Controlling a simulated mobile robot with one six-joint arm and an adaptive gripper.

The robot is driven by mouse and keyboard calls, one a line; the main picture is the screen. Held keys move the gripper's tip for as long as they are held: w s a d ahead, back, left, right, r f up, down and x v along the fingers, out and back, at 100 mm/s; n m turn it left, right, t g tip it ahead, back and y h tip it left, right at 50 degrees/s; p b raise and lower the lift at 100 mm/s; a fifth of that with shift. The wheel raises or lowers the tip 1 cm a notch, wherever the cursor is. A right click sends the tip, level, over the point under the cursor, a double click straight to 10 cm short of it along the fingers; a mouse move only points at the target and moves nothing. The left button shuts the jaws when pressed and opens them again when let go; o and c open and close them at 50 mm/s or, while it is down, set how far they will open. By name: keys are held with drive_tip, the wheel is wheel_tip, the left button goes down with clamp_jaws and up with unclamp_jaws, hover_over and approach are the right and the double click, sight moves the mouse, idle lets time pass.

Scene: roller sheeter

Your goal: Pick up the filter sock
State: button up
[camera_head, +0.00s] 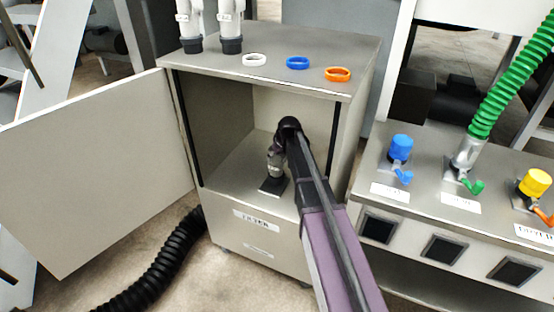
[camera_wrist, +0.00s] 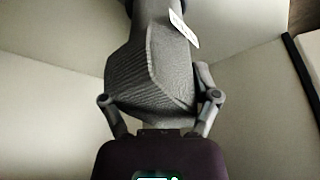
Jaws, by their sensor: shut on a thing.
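The filter sock (camera_wrist: 150,60) is a dark grey, ribbed fabric bag with a small white tag, filling the upper middle of the wrist view. My gripper (camera_wrist: 160,98) has one finger on each side of the sock and is shut on it. In the head view my gripper (camera_head: 273,178) points down inside the open filter cabinet (camera_head: 262,222), low and near its floor. A dark shape is at its tip there; I cannot tell how much of it is the sock. Cabinet walls surround the sock in the wrist view.
The cabinet door (camera_head: 95,170) stands wide open to the left. A black hose (camera_head: 160,262) lies on the floor. A valve console (camera_head: 455,205) stands at right. The cabinet front is open.

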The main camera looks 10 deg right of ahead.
drive_tip(key=shift+r+p, duration=4.85)
drive_tip(key=shift+r, duration=0.1)
